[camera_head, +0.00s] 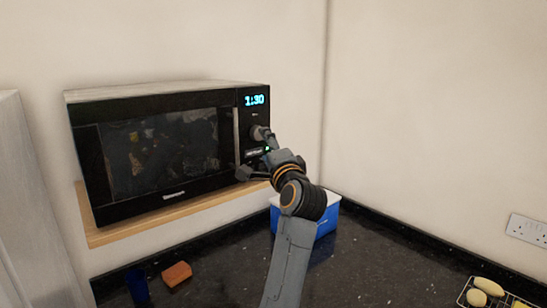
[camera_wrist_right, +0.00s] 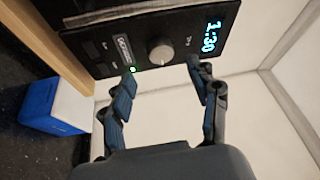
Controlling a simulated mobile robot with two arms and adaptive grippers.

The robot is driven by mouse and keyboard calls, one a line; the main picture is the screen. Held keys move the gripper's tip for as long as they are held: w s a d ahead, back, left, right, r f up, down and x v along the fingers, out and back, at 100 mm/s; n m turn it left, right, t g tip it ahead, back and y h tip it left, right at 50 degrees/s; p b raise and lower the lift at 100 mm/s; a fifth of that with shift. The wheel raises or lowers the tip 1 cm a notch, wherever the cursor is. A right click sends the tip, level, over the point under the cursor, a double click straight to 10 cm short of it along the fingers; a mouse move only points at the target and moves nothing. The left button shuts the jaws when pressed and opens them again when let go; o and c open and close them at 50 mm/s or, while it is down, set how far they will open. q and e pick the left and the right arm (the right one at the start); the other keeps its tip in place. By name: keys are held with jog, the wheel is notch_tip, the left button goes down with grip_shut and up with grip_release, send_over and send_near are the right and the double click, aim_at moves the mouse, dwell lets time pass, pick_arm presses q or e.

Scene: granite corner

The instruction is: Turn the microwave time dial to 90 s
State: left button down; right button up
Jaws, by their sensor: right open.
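The black microwave (camera_head: 150,150) sits on a wooden shelf, with its door shut. Its display (camera_head: 255,100) reads 1:30 in blue-green digits, and the display also shows in the right wrist view (camera_wrist_right: 210,38). The round time dial (camera_wrist_right: 161,50) is on the control panel below the display. A small green light (camera_wrist_right: 132,69) shows on the panel. My left gripper is not in view.
The wooden shelf (camera_head: 105,236) holds the microwave above a dark granite counter (camera_head: 225,270). A blue box with a white lid (camera_head: 328,222) stands below my right arm. An orange-brown block (camera_head: 177,274) and a dark blue item (camera_head: 137,286) lie front left. A wire rack with pale items (camera_head: 487,287) is far right.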

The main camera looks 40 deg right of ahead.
jog(key=v, duration=0.5)
jog(key=shift+s+a+f, duration=0.1)
jog(key=shift+s+a, duration=0.05)
jog(key=shift+s, duration=0.2)
